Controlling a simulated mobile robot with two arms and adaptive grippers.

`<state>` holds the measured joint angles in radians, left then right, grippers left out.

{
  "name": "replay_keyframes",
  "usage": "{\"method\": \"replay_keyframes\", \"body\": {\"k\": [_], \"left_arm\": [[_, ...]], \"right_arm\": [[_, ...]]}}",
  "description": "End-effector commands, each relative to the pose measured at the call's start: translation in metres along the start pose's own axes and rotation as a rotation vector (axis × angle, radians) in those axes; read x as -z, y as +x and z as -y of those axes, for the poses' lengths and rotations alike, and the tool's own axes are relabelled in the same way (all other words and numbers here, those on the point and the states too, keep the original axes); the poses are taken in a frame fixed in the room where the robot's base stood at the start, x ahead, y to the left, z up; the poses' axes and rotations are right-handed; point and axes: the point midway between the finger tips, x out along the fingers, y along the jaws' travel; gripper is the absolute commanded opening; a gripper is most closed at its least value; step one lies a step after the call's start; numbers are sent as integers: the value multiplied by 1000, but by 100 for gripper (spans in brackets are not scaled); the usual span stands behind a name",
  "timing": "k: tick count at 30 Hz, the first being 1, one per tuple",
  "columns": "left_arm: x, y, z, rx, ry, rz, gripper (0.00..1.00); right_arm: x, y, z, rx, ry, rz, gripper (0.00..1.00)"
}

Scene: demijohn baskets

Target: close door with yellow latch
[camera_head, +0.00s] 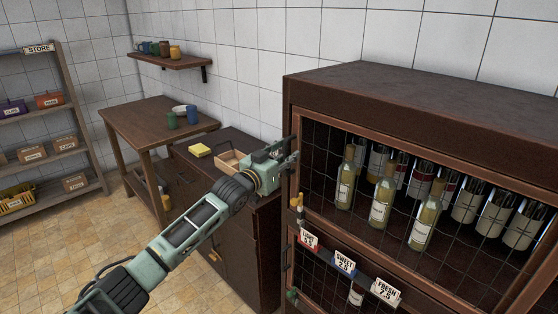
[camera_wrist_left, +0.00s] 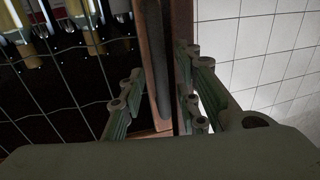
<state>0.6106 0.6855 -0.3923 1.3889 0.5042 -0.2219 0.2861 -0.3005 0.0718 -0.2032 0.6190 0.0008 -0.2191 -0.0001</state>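The yellow latch (camera_head: 297,207) is on the left edge of the wine cabinet's front, beside the upper mesh door (camera_head: 325,212). This door has a brown wooden frame and wire grid, with bottles behind it. I cannot tell whether it is fully shut. My left gripper (camera_head: 292,152) is at the upper left edge of this door, above the latch. In the left wrist view my left gripper (camera_wrist_left: 158,100) is open, its fingers on either side of a dark upright bar (camera_wrist_left: 150,60) and wooden edge. Contact is unclear. My right gripper is not in view.
A lower mesh door with a green latch (camera_head: 292,295) is below, behind price cards (camera_head: 344,263). A dark low cabinet (camera_head: 240,235) with an open box (camera_head: 231,161) and yellow block (camera_head: 199,149) adjoins on the left. A wooden table (camera_head: 150,115) stands behind. The tiled floor at left is clear.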

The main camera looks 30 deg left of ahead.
Motion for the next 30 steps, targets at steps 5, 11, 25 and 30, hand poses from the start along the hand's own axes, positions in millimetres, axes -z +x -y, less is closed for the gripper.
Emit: {"method": "replay_keyframes", "body": {"k": [5,11,25,30], "left_arm": [[-2,-20,0,0,-1,2,30],[-2,-57,0,-1,0,3,30],[-1,-114,1,0,0,2,30],[-1,-118,2,1,-1,1,30]], "right_arm": [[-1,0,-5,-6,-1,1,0],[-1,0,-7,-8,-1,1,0],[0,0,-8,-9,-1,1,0],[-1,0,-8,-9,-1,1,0]]}}
